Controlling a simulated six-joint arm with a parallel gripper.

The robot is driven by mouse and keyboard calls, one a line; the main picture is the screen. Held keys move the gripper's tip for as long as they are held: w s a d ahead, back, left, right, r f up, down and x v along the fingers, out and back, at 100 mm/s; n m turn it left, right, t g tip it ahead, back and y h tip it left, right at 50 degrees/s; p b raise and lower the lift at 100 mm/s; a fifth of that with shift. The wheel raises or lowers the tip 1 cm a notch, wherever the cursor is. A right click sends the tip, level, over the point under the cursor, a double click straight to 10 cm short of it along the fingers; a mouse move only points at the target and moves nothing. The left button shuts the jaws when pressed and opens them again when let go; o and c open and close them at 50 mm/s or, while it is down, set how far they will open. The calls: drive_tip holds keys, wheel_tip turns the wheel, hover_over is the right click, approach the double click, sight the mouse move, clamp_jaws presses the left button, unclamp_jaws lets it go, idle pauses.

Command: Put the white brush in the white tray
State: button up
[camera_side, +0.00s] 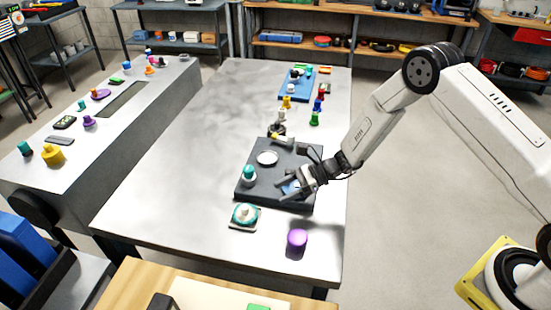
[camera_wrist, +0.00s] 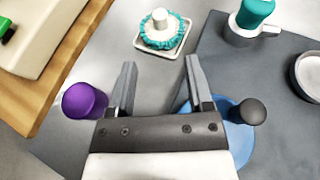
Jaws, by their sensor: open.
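A round brush with a white knob and teal bristles (camera_wrist: 160,28) sits in a small square white tray (camera_wrist: 178,48) at the top of the wrist view. In the side view, the brush (camera_side: 245,213) and the tray (camera_side: 236,226) are on the grey table, just in front of the dark board. My gripper (camera_wrist: 160,75) is open with nothing between its fingers. In the side view my gripper (camera_side: 285,188) is over the board's front right part, behind and right of the tray, apart from the brush.
A purple cylinder (camera_side: 297,241) stands near the table's front right. The dark board (camera_side: 262,197) holds a teal-topped piece (camera_side: 249,175), a white dish (camera_side: 267,158) and a blue disc (camera_wrist: 235,122) beside a black knob (camera_wrist: 249,110). The table left of the board is clear.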

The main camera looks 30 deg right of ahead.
drive_tip(key=shift+s+r+n+g, duration=0.3)
drive_tip(key=shift+s+n, duration=0.05)
drive_tip(key=shift+n, duration=0.05)
drive_tip(key=s+d+r+n+h, duration=0.6)
drive_tip(key=s+r+n, duration=0.1)
drive_tip(key=s+n, duration=0.3)
drive_tip(key=s+d+r+n+g+h, duration=0.1)
drive_tip(key=s+d+r+n+h, duration=0.5)
drive_tip(key=s+n, duration=0.4)
drive_tip(key=shift+s+d+r+n+h, duration=0.4)
drive_tip(key=shift+d+r+n, duration=0.1)
drive_tip(key=shift+d, duration=0.15)
drive_tip(key=shift+w, duration=0.1)
